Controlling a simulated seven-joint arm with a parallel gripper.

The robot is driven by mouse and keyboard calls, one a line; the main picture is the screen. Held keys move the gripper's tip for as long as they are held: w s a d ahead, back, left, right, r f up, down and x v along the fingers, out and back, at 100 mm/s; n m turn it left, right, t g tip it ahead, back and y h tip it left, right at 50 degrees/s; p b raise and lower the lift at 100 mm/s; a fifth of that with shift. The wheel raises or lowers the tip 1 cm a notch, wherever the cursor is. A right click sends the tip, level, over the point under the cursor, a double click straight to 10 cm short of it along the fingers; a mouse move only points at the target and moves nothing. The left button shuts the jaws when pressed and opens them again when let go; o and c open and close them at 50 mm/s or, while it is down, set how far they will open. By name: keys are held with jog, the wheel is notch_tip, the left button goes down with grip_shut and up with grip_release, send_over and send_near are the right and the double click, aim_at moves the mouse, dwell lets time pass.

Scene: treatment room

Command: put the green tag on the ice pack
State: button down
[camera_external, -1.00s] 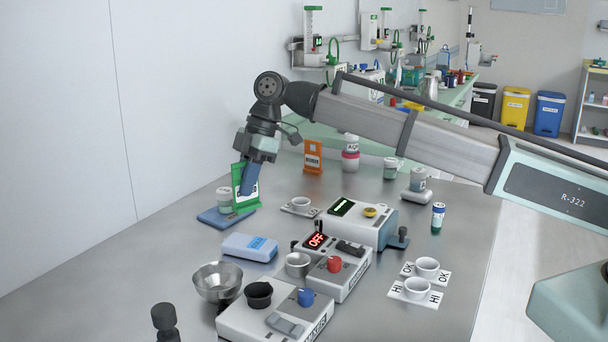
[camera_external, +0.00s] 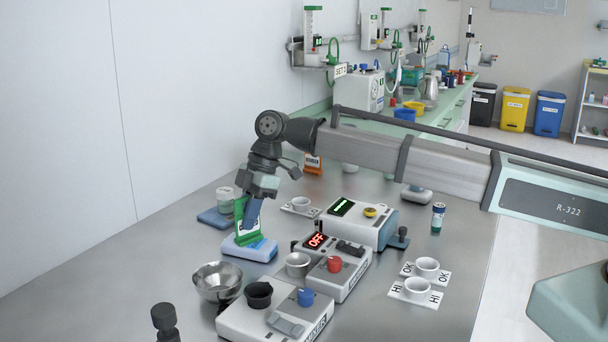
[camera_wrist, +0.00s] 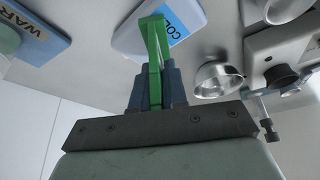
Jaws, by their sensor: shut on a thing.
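The green tag (camera_external: 243,235) is upright between the blue fingers of my gripper (camera_external: 251,213). In the wrist view the tag (camera_wrist: 153,52) stands between the shut fingers (camera_wrist: 153,88). The ice pack (camera_external: 264,251) is a white and light-blue slab lying flat on the bench; its blue label, starting "COL", shows in the wrist view (camera_wrist: 186,18). The tag's lower edge is over the pack's top; I cannot tell whether it touches. The fingers hide part of the tag.
A blue pad (camera_external: 212,219) marked "WAR…" in the wrist view lies behind left, with a jar (camera_external: 224,200) on it. A steel bowl (camera_external: 217,281) is in front, and a device with an OFF display (camera_external: 316,240) is at the right. Bench to the left is clear.

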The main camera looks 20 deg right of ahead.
jog(key=shift+f, duration=0.1)
jog(key=c, duration=1.2)
grip_release()
jog(key=shift+o, duration=0.2)
jog(key=v, duration=1.2)
